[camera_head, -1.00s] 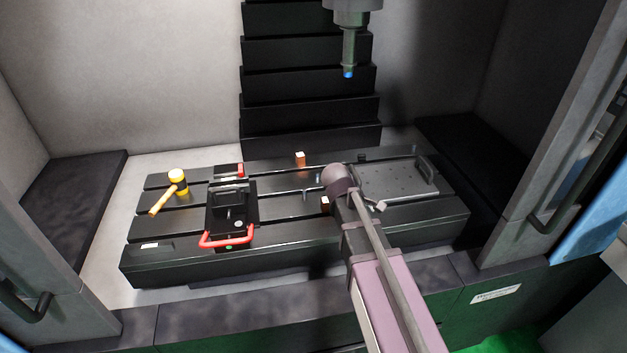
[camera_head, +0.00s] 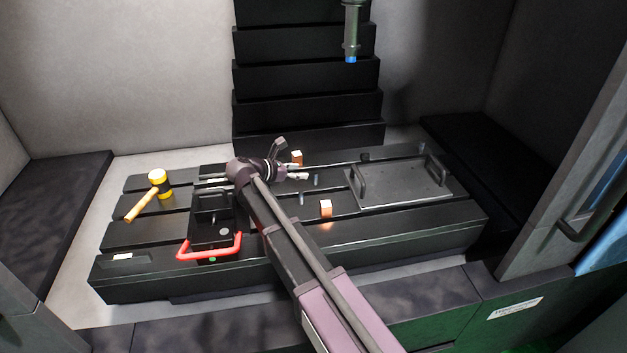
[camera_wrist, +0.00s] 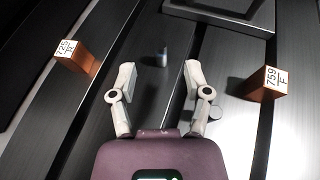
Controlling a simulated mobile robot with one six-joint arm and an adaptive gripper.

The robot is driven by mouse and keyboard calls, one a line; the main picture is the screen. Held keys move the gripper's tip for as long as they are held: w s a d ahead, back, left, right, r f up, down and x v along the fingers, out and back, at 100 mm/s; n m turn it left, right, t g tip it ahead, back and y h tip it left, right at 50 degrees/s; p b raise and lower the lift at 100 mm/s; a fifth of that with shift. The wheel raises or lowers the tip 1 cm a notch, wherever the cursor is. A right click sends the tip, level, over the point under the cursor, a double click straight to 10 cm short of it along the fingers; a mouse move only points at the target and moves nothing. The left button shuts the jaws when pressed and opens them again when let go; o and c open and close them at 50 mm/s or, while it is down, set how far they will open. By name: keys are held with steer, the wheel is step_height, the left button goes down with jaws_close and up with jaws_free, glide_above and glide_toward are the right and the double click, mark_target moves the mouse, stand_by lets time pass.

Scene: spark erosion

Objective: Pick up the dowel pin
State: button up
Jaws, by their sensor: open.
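A small grey upright cylinder, which looks like a dowel pin (camera_wrist: 161,57), stands on the black slotted table ahead of my gripper. It also shows in the head view (camera_head: 316,180). A second short grey pin (camera_wrist: 215,112) is beside my right finger in the wrist view, and nearer the front in the head view (camera_head: 301,199). I cannot tell which one the task means. My gripper (camera_wrist: 160,71) is open and empty, with its two pale fingers apart. The first pin lies between the lines of the fingers, beyond the tips. In the head view my gripper (camera_head: 306,171) points right.
Copper blocks stand on either side: one marked 725 (camera_wrist: 77,57), one marked 759 (camera_wrist: 264,83). A handled plate (camera_head: 405,182) lies at the right. A spindle (camera_head: 351,35) hangs above.

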mark_target(316, 173)
steer(key=shift+b+x, duration=0.45)
steer(key=shift+x, duration=0.5)
steer(key=shift+f, duration=0.15)
steer(key=shift+f+b+x, duration=0.2)
steer(key=shift+b+x, duration=0.4)
steer(key=shift+x, duration=0.45)
steer(key=shift+f+b+x, duration=0.2)
steer(key=shift+b+x, duration=0.4)
steer(key=shift+x, duration=0.4)
steer(key=shift+w+d+f, duration=0.15)
steer(key=shift+w+d, duration=0.05)
steer(key=shift+d, duration=0.15)
steer(key=shift+c, duration=0.2)
jaws_close()
